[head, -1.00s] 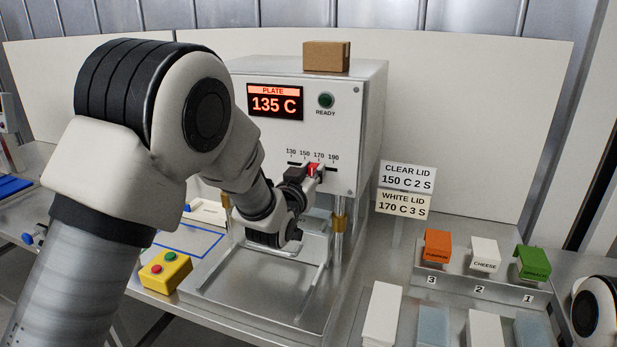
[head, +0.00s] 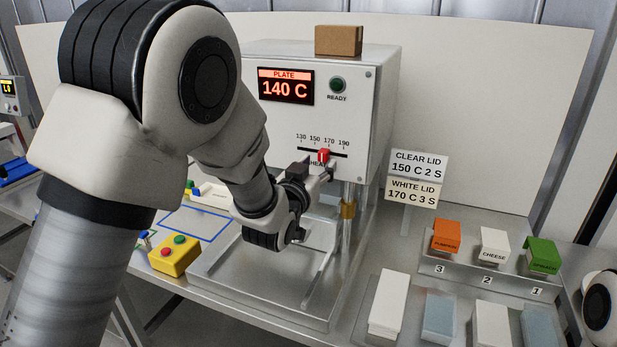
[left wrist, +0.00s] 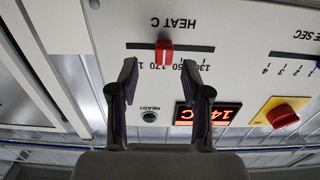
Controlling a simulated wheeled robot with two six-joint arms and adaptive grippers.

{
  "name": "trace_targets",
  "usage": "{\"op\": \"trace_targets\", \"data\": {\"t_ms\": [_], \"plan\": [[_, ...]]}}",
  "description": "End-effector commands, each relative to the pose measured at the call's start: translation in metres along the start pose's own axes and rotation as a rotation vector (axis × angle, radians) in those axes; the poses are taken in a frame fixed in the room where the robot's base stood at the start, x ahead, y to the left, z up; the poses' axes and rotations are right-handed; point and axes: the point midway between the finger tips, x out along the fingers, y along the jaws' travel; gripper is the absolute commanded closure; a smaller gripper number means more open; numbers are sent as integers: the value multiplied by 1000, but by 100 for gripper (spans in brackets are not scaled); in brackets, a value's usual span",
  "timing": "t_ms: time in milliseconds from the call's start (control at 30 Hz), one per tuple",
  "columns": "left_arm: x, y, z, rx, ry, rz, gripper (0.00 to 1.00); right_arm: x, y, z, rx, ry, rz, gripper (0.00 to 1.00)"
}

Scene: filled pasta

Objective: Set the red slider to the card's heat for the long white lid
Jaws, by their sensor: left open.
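The red slider (head: 323,156) sits on the heat scale of the white press (head: 372,105), near the 170 label. In the left wrist view the slider (left wrist: 164,52) shows upside down, near 170; its exact mark is hard to read. My left gripper (head: 319,172) is open just in front of and below the slider; in the wrist view its fingertips (left wrist: 158,76) stand either side, apart from it. The plate display (head: 286,87) reads 140 C. The card (head: 412,193) reads clear lid 150 C 2 S and white lid 170 C 3 S. My right gripper is out of view.
A brown box (head: 338,40) sits on the press. A yellow button box (head: 173,255) stands at front left. Orange, white and green filling blocks (head: 494,246) stand at right, behind white and bluish lids (head: 389,300). A red knob (left wrist: 283,115) shows in the wrist view.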

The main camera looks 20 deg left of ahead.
Motion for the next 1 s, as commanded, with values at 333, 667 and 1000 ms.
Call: {"op": "trace_targets", "data": {"t_ms": [333, 667, 1000], "plan": [[-71, 3, 0, 3, -2, 1, 52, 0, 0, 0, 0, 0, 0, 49], [-72, 2, 0, 1, 0, 1, 52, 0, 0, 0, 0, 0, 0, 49], [-15, -8, -13, -2, 0, 0, 52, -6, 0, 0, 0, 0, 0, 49]]}}
